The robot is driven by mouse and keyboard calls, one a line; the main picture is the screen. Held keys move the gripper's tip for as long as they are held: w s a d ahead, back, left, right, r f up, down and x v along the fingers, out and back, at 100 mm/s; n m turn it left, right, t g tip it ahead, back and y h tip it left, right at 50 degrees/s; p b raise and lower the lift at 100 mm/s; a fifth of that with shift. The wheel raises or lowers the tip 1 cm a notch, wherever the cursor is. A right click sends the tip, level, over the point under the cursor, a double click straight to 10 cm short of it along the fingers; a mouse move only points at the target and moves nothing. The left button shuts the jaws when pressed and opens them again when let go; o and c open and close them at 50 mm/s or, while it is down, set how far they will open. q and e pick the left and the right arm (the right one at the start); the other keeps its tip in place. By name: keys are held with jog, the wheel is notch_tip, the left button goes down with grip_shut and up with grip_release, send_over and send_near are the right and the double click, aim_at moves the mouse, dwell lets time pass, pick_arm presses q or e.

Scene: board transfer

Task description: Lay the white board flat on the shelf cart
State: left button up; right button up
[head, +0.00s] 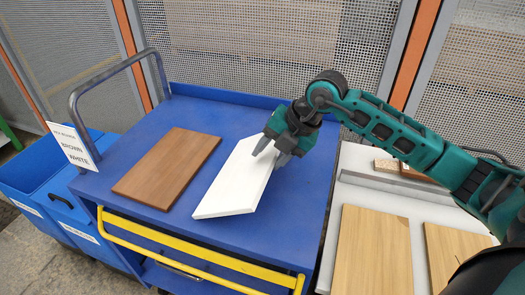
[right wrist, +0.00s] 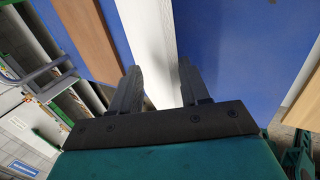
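The white board (head: 232,185) is over the blue deck of the shelf cart (head: 190,228), to the right of the brown board (head: 168,168). It looks tilted, with its right side higher than its left; its low left edge is at or close to the deck. My right gripper (head: 268,148) is at the board's far right edge. The brown board lies flat on the deck. My left gripper is out of view.
A pale worktable (head: 328,225) with wooden boards (head: 372,250) stands right of the cart. Blue bins (head: 35,170) stand at the left. A sign (head: 72,146) reading brown and white is by the cart's grey handle (head: 75,108). Bare deck surrounds the boards.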

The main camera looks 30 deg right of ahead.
jog(key=shift+s+d+r, duration=0.25)
jog(key=shift+s, duration=0.1)
jog(key=shift+d, duration=0.1)
jog(key=shift+s+d+r, duration=0.3)
jog(key=shift+s+d, duration=0.15)
jog(key=shift+s, duration=0.15)
jog(key=shift+s+d+r, duration=0.25)
jog(key=shift+s+d, duration=0.2)
jog(key=shift+s, duration=0.1)
jog(key=shift+o, duration=0.5)
jog(key=o, duration=0.5)
jog(key=shift+c, duration=0.2)
notch_tip(320, 180, up, 8)
jog(key=s+d+p, duration=0.1)
jog(key=p, duration=0.4)
jog(key=shift+f, duration=0.2)
